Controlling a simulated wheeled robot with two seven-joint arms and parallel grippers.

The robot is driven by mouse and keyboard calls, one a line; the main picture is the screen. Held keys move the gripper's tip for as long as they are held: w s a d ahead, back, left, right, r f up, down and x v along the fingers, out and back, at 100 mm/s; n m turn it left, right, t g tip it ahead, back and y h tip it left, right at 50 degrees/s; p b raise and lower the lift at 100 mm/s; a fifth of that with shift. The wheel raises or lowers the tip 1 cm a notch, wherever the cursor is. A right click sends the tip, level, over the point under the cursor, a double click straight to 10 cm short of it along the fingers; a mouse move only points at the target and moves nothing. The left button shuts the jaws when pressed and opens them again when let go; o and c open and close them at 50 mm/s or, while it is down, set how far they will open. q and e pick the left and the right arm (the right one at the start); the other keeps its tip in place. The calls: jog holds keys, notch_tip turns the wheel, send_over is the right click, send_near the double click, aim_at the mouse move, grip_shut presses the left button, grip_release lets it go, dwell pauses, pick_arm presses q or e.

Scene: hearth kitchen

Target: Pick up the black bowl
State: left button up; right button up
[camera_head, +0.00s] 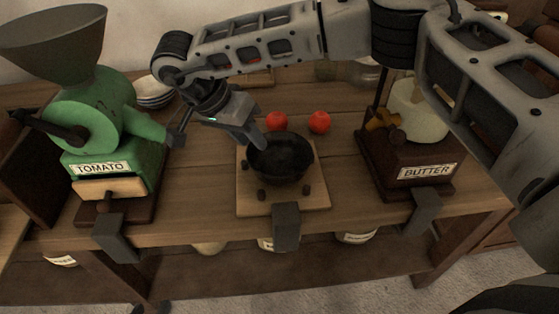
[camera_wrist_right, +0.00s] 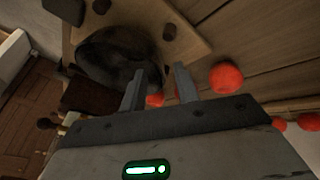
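The black bowl (camera_head: 281,162) sits upright on a small light wooden board on the table in the head view. It also shows in the right wrist view (camera_wrist_right: 108,52). My right gripper (camera_head: 256,139) reaches in from above, at the bowl's left rim. In the right wrist view its two fingers (camera_wrist_right: 158,70) stand apart, with the bowl's rim near the gap between them. I cannot tell whether the fingers touch the rim. My left gripper is not in view.
A green mill labelled TOMATO (camera_head: 100,140) stands left, and a brown mill labelled BUTTER (camera_head: 410,165) right. Two red tomatoes, one left (camera_head: 276,121) and one right (camera_head: 319,122), lie behind the bowl. Stacked bowls (camera_head: 153,92) stand behind the green mill. Grey clamps (camera_head: 286,228) edge the table.

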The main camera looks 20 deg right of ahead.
aim_at(280, 163)
jog(key=shift+x, duration=1.35)
grip_shut()
jog(key=shift+r, duration=0.1)
